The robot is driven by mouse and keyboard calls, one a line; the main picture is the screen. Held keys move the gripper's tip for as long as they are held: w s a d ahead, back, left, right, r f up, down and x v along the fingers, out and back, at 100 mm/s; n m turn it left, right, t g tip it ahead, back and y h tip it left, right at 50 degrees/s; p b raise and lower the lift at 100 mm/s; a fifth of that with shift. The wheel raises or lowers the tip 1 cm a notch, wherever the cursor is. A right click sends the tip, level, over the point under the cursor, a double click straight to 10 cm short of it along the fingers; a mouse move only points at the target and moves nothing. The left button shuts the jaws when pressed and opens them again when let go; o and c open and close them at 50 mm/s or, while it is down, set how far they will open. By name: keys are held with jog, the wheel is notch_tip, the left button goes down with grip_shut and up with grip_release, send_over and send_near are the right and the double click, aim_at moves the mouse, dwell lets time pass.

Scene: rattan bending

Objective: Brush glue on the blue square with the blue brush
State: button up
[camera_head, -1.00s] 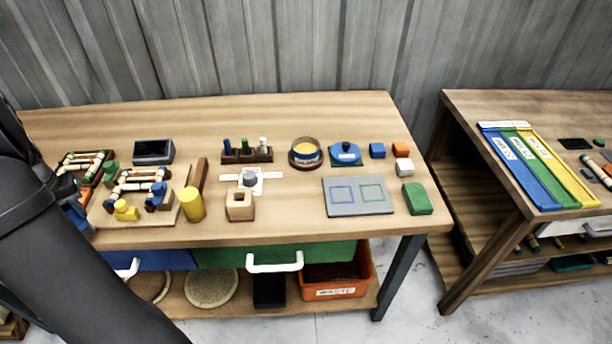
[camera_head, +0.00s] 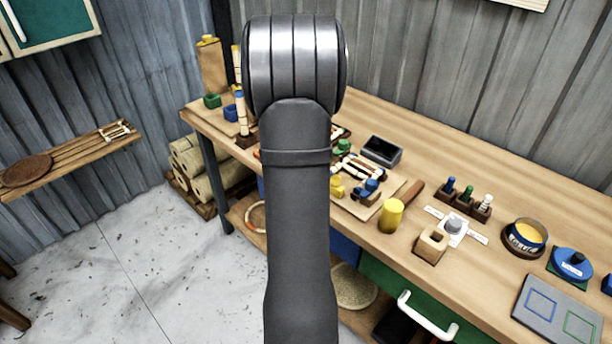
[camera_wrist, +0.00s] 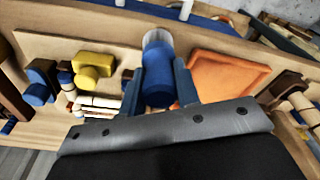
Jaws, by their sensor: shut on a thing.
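The blue square (camera_head: 541,304) is an outline on a grey plate (camera_head: 531,328) at the right of the bench, beside a green outline (camera_head: 580,326). A rack (camera_head: 464,205) holds three upright handles: blue (camera_head: 449,186), green and white. The glue pot (camera_head: 525,236), holding yellow contents, stands right of the rack. In the wrist view my gripper (camera_wrist: 164,74) is shut on a blue cylinder (camera_wrist: 158,88) with a pale, translucent-looking end. I cannot tell whether this cylinder is a brush. In the head view my arm hides my gripper.
In the wrist view an orange tray (camera_wrist: 226,74) lies right of the fingers and a yellow part (camera_wrist: 93,66) lies left. A yellow cylinder (camera_head: 391,215), a wooden block (camera_head: 432,243) and a blue round lid (camera_head: 572,262) stand on the bench.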

jog(key=s+d+r+n+t+h, duration=0.1)
jog(key=d+r+n, duration=0.15)
jog(key=d, duration=1.05)
jog(key=s+d+r+n, duration=0.15)
jog(key=d+r, duration=0.25)
jog(key=d, duration=1)
jog(key=s+d+m+h, duration=0.1)
jog(key=s+d+m, duration=0.1)
jog(key=s+d, duration=1.05)
jog(key=s+d+m+h, duration=0.2)
jog(key=s+d, duration=0.6)
jog(key=d, duration=1)
jog(key=shift+d+f, duration=0.15)
jog(key=shift+f, duration=2.2)
jog(key=shift+f, duration=0.7)
notch_tip(320, 180, up, 7)
